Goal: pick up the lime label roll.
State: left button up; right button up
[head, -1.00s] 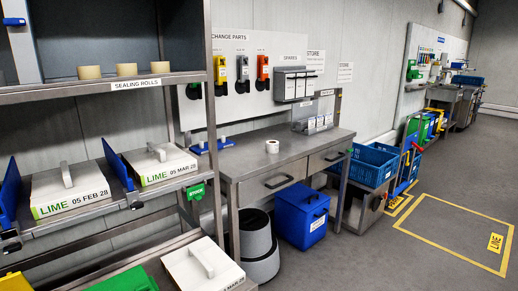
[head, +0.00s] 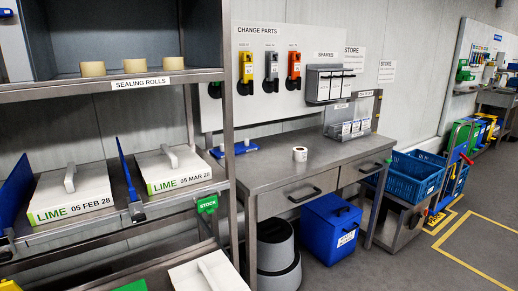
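Two flat white blocks with grey handles and a green-edged LIME label lie on the left rack's middle shelf. The left LIME block (head: 72,194) reads 05 FEB 28; the right LIME block (head: 172,170) reads 05 MAR 28. A blue upright divider (head: 127,169) stands between them. A small white roll (head: 300,154) sits on the steel bench; I cannot read any marking on it. Neither of my grippers is in view.
Tan sealing rolls (head: 134,66) stand on the rack's upper shelf (head: 60,91). A green STOCK tag (head: 207,204) hangs at the rack's edge. The steel bench (head: 262,176) is mostly clear. A blue bin (head: 331,225) and a grey bin (head: 277,252) stand under it. Floor at right is open.

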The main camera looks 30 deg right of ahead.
aim_at(299, 153)
jog(key=i+l+u, duration=0.15)
jog(key=l, duration=0.55)
jog(key=i+l+u, duration=0.2)
jog(key=l, duration=0.55)
jog(key=i+l+u, duration=0.15)
jog(key=l, duration=0.6)
jog(key=l+u, duration=0.15)
jog(key=l, duration=0.6)
